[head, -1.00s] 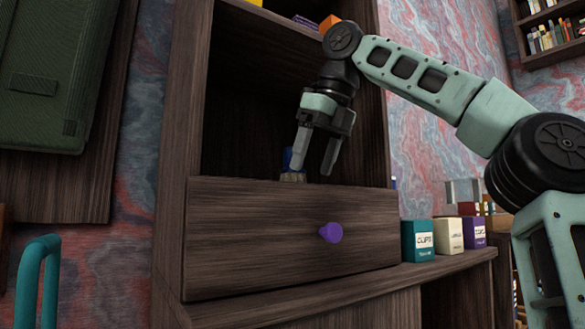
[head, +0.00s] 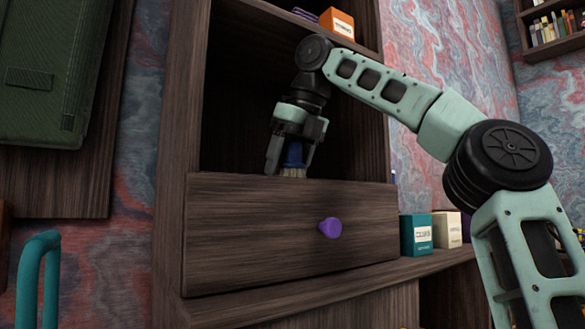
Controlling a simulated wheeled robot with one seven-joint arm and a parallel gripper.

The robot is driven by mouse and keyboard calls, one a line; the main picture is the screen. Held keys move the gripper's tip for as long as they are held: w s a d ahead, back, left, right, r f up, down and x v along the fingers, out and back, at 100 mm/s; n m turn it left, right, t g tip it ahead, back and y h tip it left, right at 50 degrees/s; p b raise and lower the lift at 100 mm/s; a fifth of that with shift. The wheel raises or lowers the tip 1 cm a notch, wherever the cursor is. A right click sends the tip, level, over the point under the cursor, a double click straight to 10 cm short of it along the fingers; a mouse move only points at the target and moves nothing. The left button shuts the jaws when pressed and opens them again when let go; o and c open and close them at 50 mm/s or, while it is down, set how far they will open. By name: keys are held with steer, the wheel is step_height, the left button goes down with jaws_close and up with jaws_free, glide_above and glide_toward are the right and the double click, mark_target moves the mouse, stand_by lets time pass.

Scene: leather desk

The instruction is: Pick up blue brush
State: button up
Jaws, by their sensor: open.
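The blue brush (head: 294,156) stands behind the top edge of a wooden drawer front (head: 255,232). Its blue body and pale bristles (head: 293,172) show, and its lower part is hidden by the drawer front. My gripper (head: 290,168) points down at the brush. Its fingers are open, one on the left and one on the right of the brush in this view. I cannot tell whether either finger touches it.
A purple knob (head: 330,228) sticks out of the drawer front. The cabinet's side panel (head: 180,150) is to the left and a shelf with an orange box (head: 337,24) is above. Small boxes, one teal (head: 416,235), stand on the ledge at right.

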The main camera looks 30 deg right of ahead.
steer(key=c, duration=1.1)
steer(key=shift+o, duration=0.2)
steer(key=shift+r, duration=0.15)
steer(key=shift+r+p, duration=0.3)
steer(key=shift+p, duration=0.3)
steer(key=shift+s+d+f+b, duration=0.2)
steer(key=shift+s+b, duration=0.15)
steer(key=shift+s, duration=0.25)
steer(key=s+d+b, duration=0.2)
steer(key=s+d, duration=0.2)
steer(key=s, duration=1.2)
steer(key=shift+b, duration=0.4)
steer(key=shift+s+d+r, duration=0.1)
